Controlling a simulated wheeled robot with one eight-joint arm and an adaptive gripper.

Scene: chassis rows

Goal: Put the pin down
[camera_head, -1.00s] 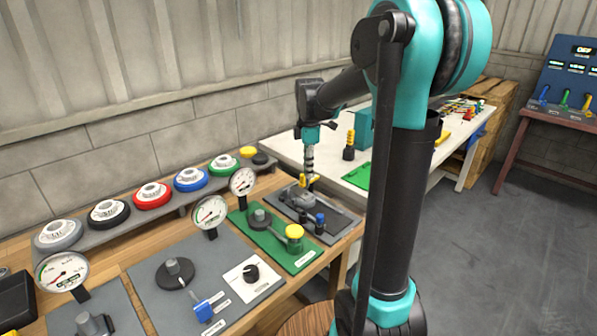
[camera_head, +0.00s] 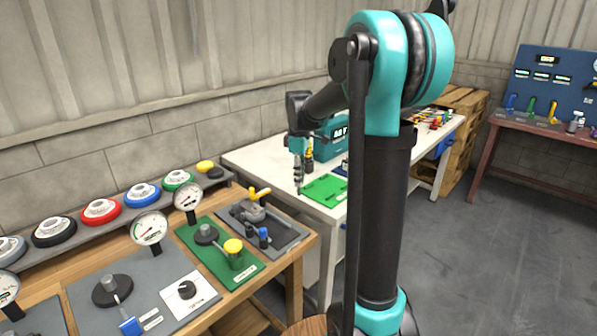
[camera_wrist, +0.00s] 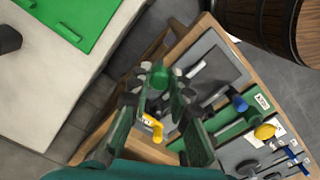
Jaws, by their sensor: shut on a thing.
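My gripper (camera_head: 298,181) is high over the near edge of the white table, left of the green board (camera_head: 324,188). It points down and is shut on the pin (camera_wrist: 161,77), whose greenish end shows between the fingers in the wrist view. Most of the pin is hidden by the fingers, and in the head view it is too small to make out clearly. The green board also shows at upper left in the wrist view (camera_wrist: 75,18). The grey fixture plate (camera_head: 285,240) with a yellow handle (camera_head: 260,193) stands on the wooden bench, apart from the gripper.
The wooden bench holds dial gauges (camera_head: 150,228), a green plate with a yellow knob (camera_head: 234,247) and a row of coloured discs (camera_head: 101,211). A teal box (camera_head: 335,138) stands behind the green board. A gap separates bench and white table (camera_head: 250,160). A barrel shows in the wrist view (camera_wrist: 268,22).

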